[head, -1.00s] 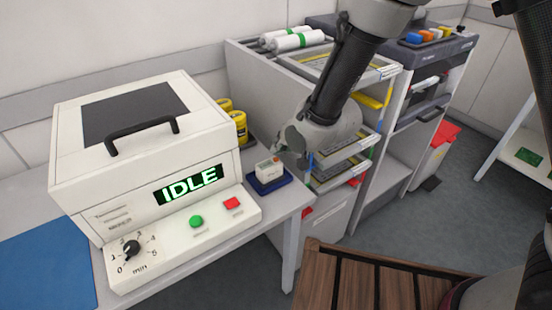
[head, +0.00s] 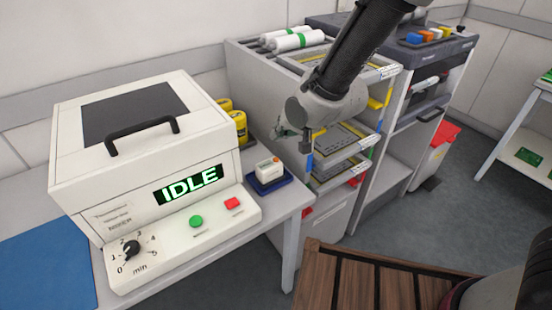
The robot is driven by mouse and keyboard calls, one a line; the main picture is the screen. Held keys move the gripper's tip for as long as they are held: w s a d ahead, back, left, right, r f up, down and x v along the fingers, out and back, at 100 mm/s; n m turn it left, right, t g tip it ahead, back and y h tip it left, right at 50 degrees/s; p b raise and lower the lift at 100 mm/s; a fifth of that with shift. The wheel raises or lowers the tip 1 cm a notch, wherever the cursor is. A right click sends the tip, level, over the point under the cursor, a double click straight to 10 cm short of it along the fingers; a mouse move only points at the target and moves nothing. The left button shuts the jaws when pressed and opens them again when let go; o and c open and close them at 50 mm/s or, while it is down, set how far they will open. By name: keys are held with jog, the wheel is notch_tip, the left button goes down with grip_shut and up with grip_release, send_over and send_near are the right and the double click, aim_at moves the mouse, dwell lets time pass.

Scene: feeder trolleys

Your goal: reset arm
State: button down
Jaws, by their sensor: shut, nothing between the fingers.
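My gripper (head: 306,148) hangs from the arm's wrist in front of the shelf rack, in the upper middle of the head view. Its fingers are small in the picture and point downward, shut, with nothing seen between them. It is above and to the right of the small white and orange device on a blue base (head: 268,172), apart from it.
A white mixer (head: 80,190) showing IDLE stands on the table at left. Yellow jars (head: 238,127) stand behind it. The rack (head: 255,85) holds trays (head: 340,145) and white rolls (head: 297,40). A slatted wooden surface (head: 318,278) is at the bottom. Grey floor (head: 440,220) is open at right.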

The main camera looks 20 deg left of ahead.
dwell(0.7)
jog(key=s+d+f+n+g+h, duration=0.35)
jog(key=s+d, duration=0.25)
jog(key=d, duration=0.3)
jog(key=s+d+r+m+h, duration=0.1)
jog(key=s+d+r, duration=0.2)
jog(key=d+r, duration=0.4)
jog(key=s+d+r+m+t+h, duration=0.1)
jog(key=s+d+r, duration=0.3)
jog(key=d, duration=1.7)
jog(key=s+d+r+m+t+h, duration=0.1)
jog(key=s+d+r+m+h, duration=0.1)
jog(key=d+r, duration=0.9)
jog(key=s+d+m, duration=0.1)
jog(key=d, duration=0.3)
jog(key=shift+s+r, duration=0.3)
jog(key=shift+s, duration=0.05)
